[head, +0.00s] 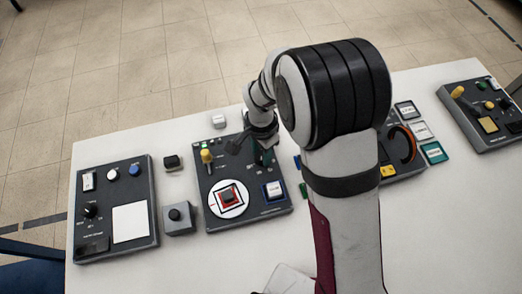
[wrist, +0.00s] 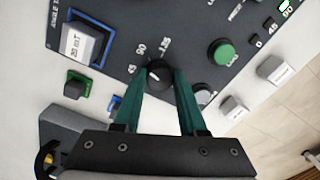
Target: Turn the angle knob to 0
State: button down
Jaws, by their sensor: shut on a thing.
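The angle knob (wrist: 158,74) is a small black round knob with a white pointer mark, on a dark control panel (wrist: 140,18). Printed angle numbers, which seem to include 45, 90 and 135, stand around it in the wrist view. My gripper (wrist: 160,82) has its two green fingers on either side of the knob, shut on it. The exact angle the pointer shows is hard to read. In the head view my gripper (head: 263,156) is at the right part of the middle panel (head: 240,212), and the knob is hidden there.
A blue-framed square button (wrist: 82,40) and a round green button (wrist: 222,52) are near the knob. Small green (wrist: 77,85) and pale (wrist: 277,70) blocks lie beside the panel. A yellow-topped lever (head: 206,156) stands left of my gripper. Other panels stand on both sides.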

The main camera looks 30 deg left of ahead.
jog(key=n, duration=0.4)
jog(key=shift+n, duration=0.3)
jog(key=n, duration=0.3)
jog(key=shift+n, duration=0.3)
jog(key=n, duration=0.4)
jog(key=shift+n, duration=2.1)
jog(key=shift+c, duration=2.3)
grip_release()
